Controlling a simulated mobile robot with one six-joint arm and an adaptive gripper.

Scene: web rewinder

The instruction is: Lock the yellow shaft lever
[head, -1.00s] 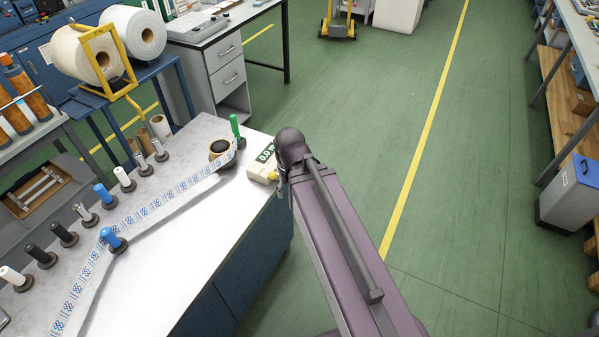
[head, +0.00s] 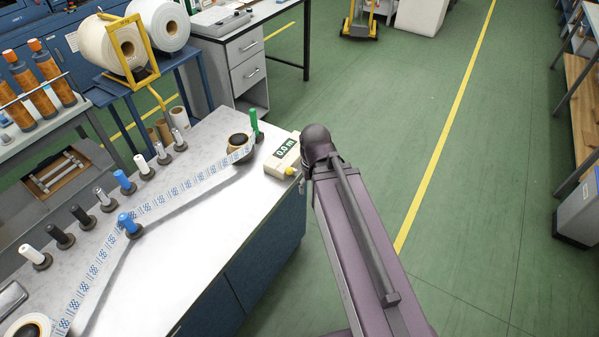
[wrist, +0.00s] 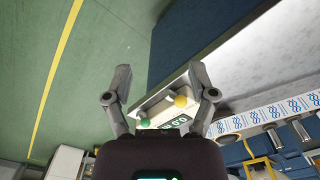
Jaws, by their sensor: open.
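I cannot pick out a yellow shaft lever for certain in either view. A roll on a dark core (head: 238,143) sits at the far end of the white bench, beside a green-handled post (head: 253,122). A second roll (head: 30,328) is cut off at the bottom left corner. A pale counter box (head: 283,160) reads 0.0 m; in the wrist view its yellow knob (wrist: 180,101) and green button (wrist: 145,122) show. My gripper (wrist: 160,72) is open and empty, its fingers spread to either side of the box in that picture. The fingers are not visible in the head view.
A printed label web (head: 170,203) runs between the rolls past a blue-topped post (head: 130,226). Several black, white and blue posts line the bench's far side. The bench edge drops to blue cabinets (head: 262,262). Green floor (head: 480,180) to the right is clear.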

